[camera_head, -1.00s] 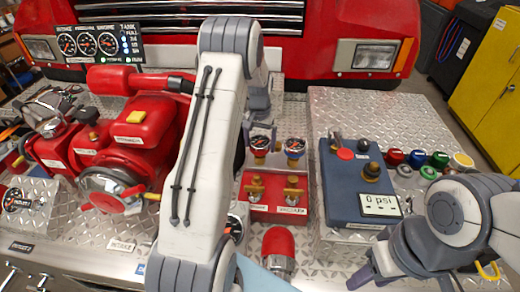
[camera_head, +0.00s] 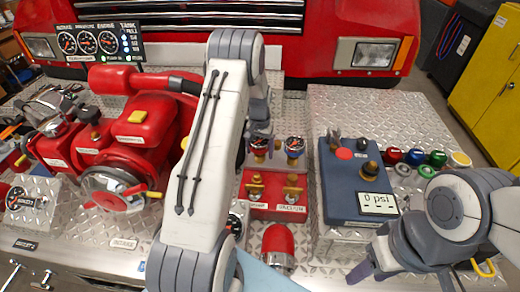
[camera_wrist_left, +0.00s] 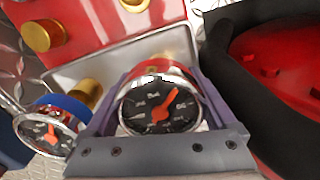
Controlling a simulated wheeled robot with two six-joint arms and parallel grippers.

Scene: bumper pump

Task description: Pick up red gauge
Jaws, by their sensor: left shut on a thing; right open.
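My left gripper (camera_head: 260,140) comes down over the red block's rear side and is shut on the red gauge (camera_head: 259,146). In the left wrist view the red gauge (camera_wrist_left: 160,104) has a black dial, an orange needle and a red-and-chrome rim, with a purple finger of the gripper (camera_wrist_left: 155,115) on each side. I cannot tell whether its underside is clear of its support. A second gauge (camera_head: 295,146) with a blue band stands right beside it; it shows at the left in the left wrist view (camera_wrist_left: 46,134). My right gripper (camera_head: 400,262) is open and empty at the lower right.
The red block (camera_head: 275,210) with brass fittings lies just in front of the gauges. A red pump (camera_head: 140,130) stands left. A blue box with a psi display (camera_head: 378,203) and several coloured caps (camera_head: 415,157) stand right. Diamond-plate metal (camera_head: 390,105) at the back right is clear.

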